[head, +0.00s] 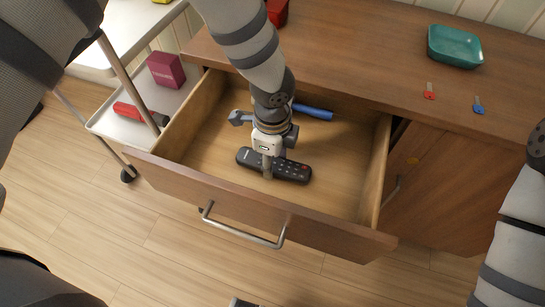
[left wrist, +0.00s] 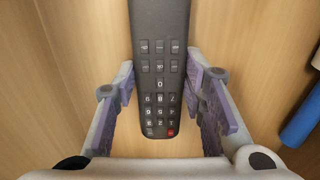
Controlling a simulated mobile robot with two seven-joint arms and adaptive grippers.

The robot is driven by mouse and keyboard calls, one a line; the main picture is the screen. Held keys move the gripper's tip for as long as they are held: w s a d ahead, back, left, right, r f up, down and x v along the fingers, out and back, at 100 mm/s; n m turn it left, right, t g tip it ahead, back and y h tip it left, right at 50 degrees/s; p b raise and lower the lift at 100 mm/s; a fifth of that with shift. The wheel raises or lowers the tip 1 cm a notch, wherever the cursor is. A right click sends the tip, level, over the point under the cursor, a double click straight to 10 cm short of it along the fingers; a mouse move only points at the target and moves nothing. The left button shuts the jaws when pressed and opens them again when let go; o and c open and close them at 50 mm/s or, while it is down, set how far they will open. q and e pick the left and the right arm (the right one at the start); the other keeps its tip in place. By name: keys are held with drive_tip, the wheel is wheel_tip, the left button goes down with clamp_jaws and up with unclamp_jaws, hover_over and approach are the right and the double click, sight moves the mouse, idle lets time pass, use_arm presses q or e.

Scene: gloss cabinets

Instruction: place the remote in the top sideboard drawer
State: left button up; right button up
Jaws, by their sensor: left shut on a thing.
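The black remote (head: 295,171) is inside the open top drawer (head: 340,232) of the wooden sideboard (head: 365,60). My left gripper (head: 267,170) reaches down into the drawer and is shut on the remote. In the left wrist view, the remote (left wrist: 160,50) runs between the two purple-padded fingers of the left gripper (left wrist: 163,90), with its number keys towards the palm. The drawer floor lies close below; I cannot tell whether the remote touches it. My right arm shows at the right edge, but its gripper is not visible.
A blue item (head: 313,112) lies at the back of the drawer; it also shows in the left wrist view (left wrist: 303,120). A white cart (head: 100,122) stands left.

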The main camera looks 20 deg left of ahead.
use_arm(q)
drive_tip(key=shift+f, duration=0.15)
drive_tip(key=o, duration=1.2)
wheel_tip(320, 180, up, 12)
drive_tip(key=p, duration=0.1)
drive_tip(key=shift+r, duration=0.2)
use_arm(e)
drive_tip(key=shift+w+r+t, duration=0.3)
drive_tip(key=shift+w+r, duration=0.6)
